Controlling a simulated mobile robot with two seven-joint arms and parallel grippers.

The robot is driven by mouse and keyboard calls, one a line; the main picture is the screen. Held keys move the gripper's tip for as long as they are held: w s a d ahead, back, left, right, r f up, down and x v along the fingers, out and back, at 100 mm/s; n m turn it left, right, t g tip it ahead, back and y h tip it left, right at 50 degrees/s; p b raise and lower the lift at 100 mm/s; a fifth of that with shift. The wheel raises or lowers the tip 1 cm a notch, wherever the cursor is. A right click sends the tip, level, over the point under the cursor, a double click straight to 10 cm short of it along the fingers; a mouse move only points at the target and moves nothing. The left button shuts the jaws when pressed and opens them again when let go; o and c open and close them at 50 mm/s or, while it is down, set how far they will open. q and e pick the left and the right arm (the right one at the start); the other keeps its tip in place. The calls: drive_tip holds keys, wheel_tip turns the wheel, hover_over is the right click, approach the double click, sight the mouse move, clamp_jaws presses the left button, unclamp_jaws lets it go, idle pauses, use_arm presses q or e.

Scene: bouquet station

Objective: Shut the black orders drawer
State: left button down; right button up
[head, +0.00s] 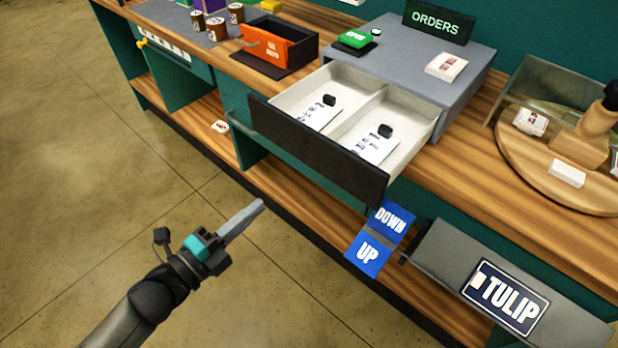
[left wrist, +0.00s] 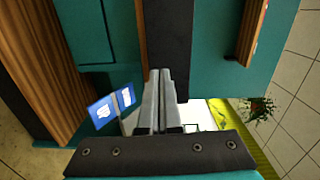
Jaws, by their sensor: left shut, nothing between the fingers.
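The black orders drawer (head: 318,150) stands pulled out of the grey unit (head: 462,95) in the head view. Its pale inside has two compartments, each with a printed card and a small black piece. An ORDERS sign (head: 438,22) stands on top of the unit. My left gripper (head: 258,206) is shut and empty, below and to the left of the drawer front, apart from it in the head view. In the left wrist view its closed fingers (left wrist: 159,100) point toward a dark upright band, which I cannot name for sure. My right gripper is not in view.
A blue DOWN/UP sign (head: 380,238) and a grey TULIP panel (head: 505,285) sit below the counter's front. An orange-fronted bin (head: 266,46) stands left of the unit. A round wooden board (head: 545,170) lies to the right. Open floor (head: 90,170) is at left.

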use_arm(q)
drive_tip(key=r, duration=0.1)
approach(317, 156)
drive_tip(key=shift+m+h, duration=0.4)
drive_tip(key=x, duration=0.6)
drive_tip(key=shift+w+f, duration=0.35)
drive_tip(key=shift+w, duration=0.1)
